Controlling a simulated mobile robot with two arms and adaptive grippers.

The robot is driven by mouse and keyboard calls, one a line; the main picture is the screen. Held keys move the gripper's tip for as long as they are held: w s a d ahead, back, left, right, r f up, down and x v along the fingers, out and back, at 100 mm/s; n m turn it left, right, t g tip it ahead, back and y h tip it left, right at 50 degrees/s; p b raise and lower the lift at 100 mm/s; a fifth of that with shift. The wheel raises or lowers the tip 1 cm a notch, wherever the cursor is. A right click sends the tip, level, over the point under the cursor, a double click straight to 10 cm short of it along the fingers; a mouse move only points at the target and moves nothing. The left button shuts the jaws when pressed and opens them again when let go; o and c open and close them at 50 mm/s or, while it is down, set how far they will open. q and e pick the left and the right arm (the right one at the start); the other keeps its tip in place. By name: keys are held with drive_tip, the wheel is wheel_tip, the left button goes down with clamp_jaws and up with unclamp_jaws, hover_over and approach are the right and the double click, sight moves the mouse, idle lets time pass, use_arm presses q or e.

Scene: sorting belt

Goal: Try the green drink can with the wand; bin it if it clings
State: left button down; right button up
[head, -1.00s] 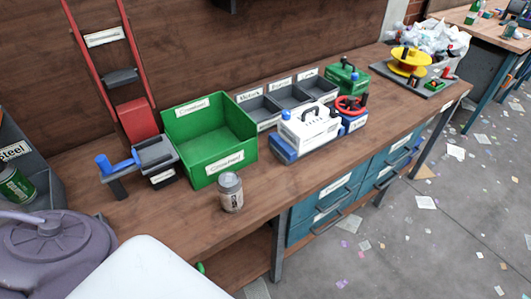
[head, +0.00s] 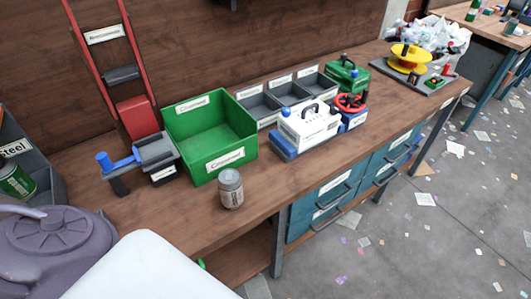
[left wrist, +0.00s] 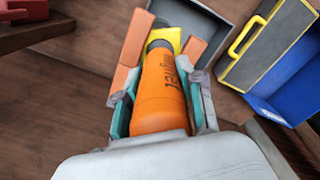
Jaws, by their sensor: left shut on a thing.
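A green can (head: 16,181) sits at the left edge of the head view, in a grey bin (head: 48,190) with a label reading Steel. The picture edge cuts it off, and the can does not show in the left wrist view. My left gripper (left wrist: 162,60) is shut around an orange wand (left wrist: 161,95) with dark lettering. The wand's far end is yellow and dark, and it points at or over a grey tray (left wrist: 221,20). I cannot tell whether the wand touches anything. Neither gripper's fingers can be made out in the head view.
On the bench stand a green bin (head: 215,166), a small jar (head: 230,190), a grey clamp-like device (head: 157,152) with a blue handle, and a white-and-blue case (head: 308,127). The bench front is mostly clear.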

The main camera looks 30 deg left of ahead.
use_arm(q)
drive_tip(key=shift+r+p, duration=1.15)
drive_tip(key=shift+r, duration=0.35)
drive_tip(key=shift+f, duration=0.25)
drive_tip(key=shift+f+b, duration=1.3)
drive_tip(key=shift+b, duration=0.1)
